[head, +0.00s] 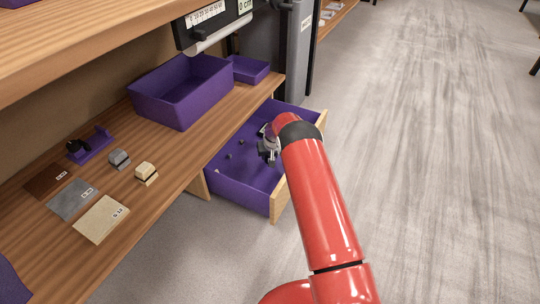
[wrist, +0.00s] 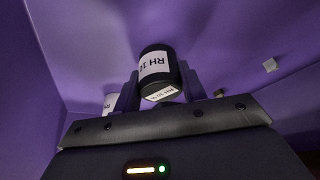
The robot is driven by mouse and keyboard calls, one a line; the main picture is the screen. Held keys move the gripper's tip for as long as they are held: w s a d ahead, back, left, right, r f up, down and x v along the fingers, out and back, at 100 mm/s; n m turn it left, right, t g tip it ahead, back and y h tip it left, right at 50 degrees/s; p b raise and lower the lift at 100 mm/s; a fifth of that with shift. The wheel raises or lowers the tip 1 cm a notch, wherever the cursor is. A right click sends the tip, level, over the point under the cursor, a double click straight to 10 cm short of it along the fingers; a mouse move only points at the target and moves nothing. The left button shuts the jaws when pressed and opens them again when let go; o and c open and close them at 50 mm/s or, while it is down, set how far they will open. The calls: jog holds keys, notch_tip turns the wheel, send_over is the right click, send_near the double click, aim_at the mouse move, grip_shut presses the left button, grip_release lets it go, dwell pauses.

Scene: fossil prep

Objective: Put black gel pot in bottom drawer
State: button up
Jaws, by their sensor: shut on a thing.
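The black gel pot (wrist: 158,70), with white "RH" labels, is held between the two fingers of my gripper (wrist: 159,92) in the wrist view. Purple walls and floor surround it there. In the head view my gripper (head: 268,150) is inside the open drawer (head: 277,200), which has a purple interior and a pale wooden front, under the bench. My gripper and arm mostly hide the pot in that view. Whether the pot touches the drawer floor cannot be told.
A white-labelled object (wrist: 110,102) is partly hidden behind my gripper. The bench holds a purple bin (head: 185,95), a smaller purple tray (head: 248,70), several blocks and a labelled plate (head: 101,220). Floor at right is clear.

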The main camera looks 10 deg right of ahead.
jog(key=o, duration=1)
jog(key=shift+f, duration=0.1)
